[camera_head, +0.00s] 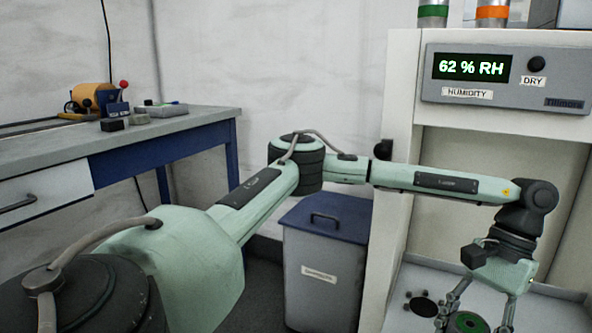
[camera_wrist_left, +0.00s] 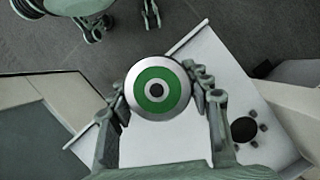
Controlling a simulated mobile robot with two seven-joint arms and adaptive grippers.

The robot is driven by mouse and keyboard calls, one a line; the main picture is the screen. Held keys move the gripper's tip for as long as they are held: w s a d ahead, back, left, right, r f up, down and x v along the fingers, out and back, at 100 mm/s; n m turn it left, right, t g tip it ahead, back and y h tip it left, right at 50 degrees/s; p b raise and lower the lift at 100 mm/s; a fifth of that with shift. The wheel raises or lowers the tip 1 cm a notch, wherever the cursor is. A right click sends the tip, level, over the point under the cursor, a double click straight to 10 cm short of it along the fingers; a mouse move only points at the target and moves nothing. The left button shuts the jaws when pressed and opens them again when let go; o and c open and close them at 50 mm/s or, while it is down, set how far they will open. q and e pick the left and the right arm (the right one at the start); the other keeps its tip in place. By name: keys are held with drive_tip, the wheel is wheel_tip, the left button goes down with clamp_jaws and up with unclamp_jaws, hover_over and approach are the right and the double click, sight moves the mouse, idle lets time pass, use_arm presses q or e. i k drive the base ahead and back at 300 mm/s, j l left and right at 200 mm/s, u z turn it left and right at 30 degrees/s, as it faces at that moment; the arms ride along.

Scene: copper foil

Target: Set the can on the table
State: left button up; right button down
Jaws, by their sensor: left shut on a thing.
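My left gripper (camera_head: 476,316) is at the lower right of the head view, pointing down. It is shut on a can (camera_wrist_left: 157,88) with a silver rim, a green ring and a dark centre. In the wrist view the can sits between both fingers, its round end facing the camera. In the head view its green top (camera_head: 468,322) is cut by the bottom edge. The can is over or close to a pale tabletop (camera_head: 415,277); the gap beneath it is hidden. In the wrist view, pale green jointed parts at the top edge look like my right gripper (camera_wrist_left: 122,17), partly cut off.
A black disc (camera_head: 423,306) with small dark knobs lies on the pale top. A humidity panel (camera_head: 505,80) reads 62 % RH above. Two banded cans (camera_head: 492,14) stand on top of the cabinet. A lidded grey bin (camera_head: 325,270) and a cluttered workbench (camera_head: 190,122) are left.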

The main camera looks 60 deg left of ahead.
sight(80, 131)
drive_tip(key=j+u, duration=0.25)
drive_tip(key=u, duration=0.25)
drive_tip(key=j+u, duration=0.3)
drive_tip(key=u, duration=0.15)
drive_tip(key=i+u, duration=0.15)
drive_tip(key=u, duration=0.3)
drive_tip(key=i+u, duration=0.2)
drive_tip(key=u, duration=0.3)
drive_tip(key=i+u, duration=0.2)
drive_tip(key=u, duration=0.25)
